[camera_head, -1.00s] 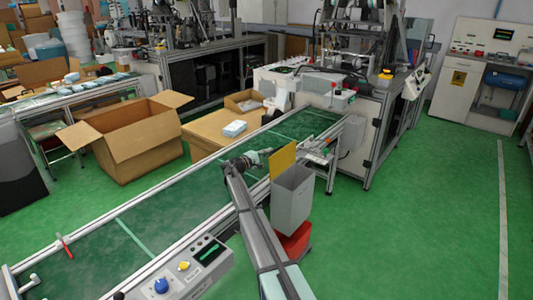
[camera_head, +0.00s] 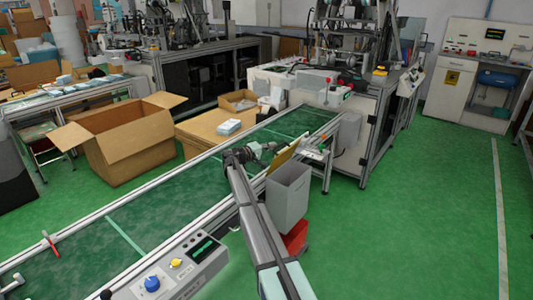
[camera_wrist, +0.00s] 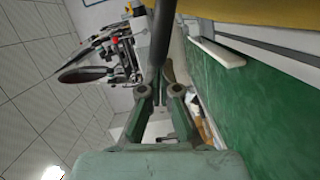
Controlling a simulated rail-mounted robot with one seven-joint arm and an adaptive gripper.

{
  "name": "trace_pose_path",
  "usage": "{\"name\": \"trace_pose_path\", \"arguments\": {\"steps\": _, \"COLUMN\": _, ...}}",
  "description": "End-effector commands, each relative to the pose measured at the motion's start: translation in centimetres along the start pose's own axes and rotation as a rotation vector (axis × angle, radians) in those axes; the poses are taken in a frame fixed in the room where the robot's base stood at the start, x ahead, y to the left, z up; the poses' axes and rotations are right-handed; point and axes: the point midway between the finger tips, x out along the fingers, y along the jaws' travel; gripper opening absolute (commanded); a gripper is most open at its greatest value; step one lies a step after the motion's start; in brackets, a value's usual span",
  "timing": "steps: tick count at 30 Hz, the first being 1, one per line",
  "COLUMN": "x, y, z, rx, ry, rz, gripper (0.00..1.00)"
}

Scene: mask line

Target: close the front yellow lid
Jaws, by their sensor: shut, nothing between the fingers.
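The front yellow lid (camera_head: 284,151) stands partly raised at the back of a grey bin (camera_head: 288,197). It slants over the bin, and the bin's top is still partly open. My gripper (camera_head: 271,147) is at the lid's back side, on the conveyor side, with its tip close to the lid. I cannot tell whether they touch. In the wrist view, the lid fills the upper right edge as a yellow surface (camera_wrist: 250,10). The fingers (camera_wrist: 163,82) are shut and empty; a dark bar partly covers them.
A green conveyor (camera_head: 165,203) runs beside the bin, with a control panel (camera_head: 180,268) at its near end. A red bin (camera_head: 296,237) sits low beside the grey one. A machine (camera_head: 330,110) stands behind. The green floor at right is clear.

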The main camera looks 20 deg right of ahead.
Motion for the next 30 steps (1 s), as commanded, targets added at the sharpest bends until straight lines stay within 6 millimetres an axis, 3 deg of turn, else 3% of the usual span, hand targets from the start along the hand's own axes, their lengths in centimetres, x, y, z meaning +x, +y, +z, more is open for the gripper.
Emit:
{"name": "trace_pose_path", "arguments": {"steps": 15, "x": 1.5, "y": 0.6, "z": 6.0, "rx": 0.479, "ry": -0.001, "rz": -0.125, "gripper": 0.00}}
{"name": "trace_pose_path", "arguments": {"steps": 30, "x": 2.8, "y": -0.9, "z": 10.9, "rx": 0.918, "ry": 0.000, "rz": -0.242, "gripper": 0.00}}
